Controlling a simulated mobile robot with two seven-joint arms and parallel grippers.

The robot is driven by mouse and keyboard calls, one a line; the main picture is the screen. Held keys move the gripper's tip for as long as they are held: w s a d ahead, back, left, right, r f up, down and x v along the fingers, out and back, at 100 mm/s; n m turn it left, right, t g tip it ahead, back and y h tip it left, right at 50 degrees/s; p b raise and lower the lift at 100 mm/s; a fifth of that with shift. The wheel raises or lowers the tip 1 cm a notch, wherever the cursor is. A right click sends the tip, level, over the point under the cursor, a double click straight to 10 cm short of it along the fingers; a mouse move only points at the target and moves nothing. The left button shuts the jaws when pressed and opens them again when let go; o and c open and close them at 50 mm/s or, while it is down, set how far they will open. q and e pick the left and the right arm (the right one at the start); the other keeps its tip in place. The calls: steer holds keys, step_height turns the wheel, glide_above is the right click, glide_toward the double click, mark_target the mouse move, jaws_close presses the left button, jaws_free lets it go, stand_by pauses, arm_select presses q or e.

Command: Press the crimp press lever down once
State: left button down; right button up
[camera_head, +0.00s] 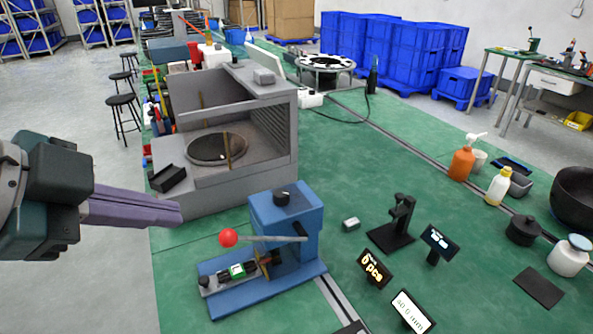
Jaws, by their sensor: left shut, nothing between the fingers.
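The crimp press (285,219) is a blue machine on a blue base plate on the green bench, near the bottom middle of the head view. Its lever (270,239) is a grey rod, about level in the picture, with a red ball knob (228,238) at its left end. A small green and dark part sits on the base below the rod. My left gripper (180,213) comes in from the left with its purple-grey fingers shut and empty. Its fingertips are left of the red knob and apart from it. My right gripper is not in view.
A grey open-front cabinet (240,183) stands just behind the press. A small black stand (392,228) and display signs (374,268) are to the right. Bottles (462,162) and a black pot (522,230) stand farther right. Green bench (345,165) is clear behind the stand.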

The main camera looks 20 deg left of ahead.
arm_select(q)
steer(key=s+a+f+x, duration=0.1)
steer(key=a+x, duration=0.1)
steer(key=x, duration=1)
steer(key=shift+f+b, duration=0.4)
steer(key=shift+b, duration=0.05)
steer(key=shift+s, duration=0.1)
